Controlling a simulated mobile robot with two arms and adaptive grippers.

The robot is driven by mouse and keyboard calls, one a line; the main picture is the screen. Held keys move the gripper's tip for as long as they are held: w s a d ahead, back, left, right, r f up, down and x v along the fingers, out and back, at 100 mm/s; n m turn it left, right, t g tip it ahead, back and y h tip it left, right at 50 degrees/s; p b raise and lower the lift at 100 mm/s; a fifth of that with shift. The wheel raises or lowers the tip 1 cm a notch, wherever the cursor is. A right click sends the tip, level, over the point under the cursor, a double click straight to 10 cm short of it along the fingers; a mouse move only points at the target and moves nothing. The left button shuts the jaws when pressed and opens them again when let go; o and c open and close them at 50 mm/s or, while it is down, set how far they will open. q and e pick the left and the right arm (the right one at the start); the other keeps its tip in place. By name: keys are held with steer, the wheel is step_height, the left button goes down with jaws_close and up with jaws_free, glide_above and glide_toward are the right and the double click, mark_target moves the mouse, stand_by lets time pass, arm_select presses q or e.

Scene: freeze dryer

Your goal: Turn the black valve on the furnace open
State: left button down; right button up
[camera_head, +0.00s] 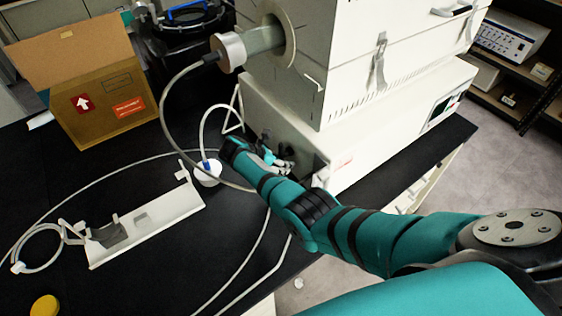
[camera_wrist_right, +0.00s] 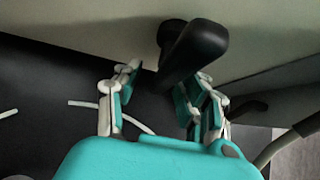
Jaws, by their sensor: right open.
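The black valve (camera_wrist_right: 192,52) shows in the right wrist view, sticking out from the pale furnace wall (camera_wrist_right: 80,22). My right gripper (camera_wrist_right: 163,85) is open, with one finger on each side of the valve handle's lower end. I cannot tell whether either finger touches it. In the head view the furnace (camera_head: 345,60) stands at the back of the dark bench. My right arm reaches from the lower right to the furnace's left side, with the right gripper (camera_head: 270,157) close to that wall. The valve is hard to make out there. My left gripper is not in view.
A cardboard box (camera_head: 105,100) stands at the back left. A white stand (camera_head: 148,228) lies on the bench (camera_head: 60,170), and a white round part with a blue piece (camera_head: 207,172) sits near my right wrist. Tubes loop across the bench. A yellow cap (camera_head: 45,306) lies front left.

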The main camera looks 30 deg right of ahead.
steer(key=shift+c, duration=0.5)
jaws_close()
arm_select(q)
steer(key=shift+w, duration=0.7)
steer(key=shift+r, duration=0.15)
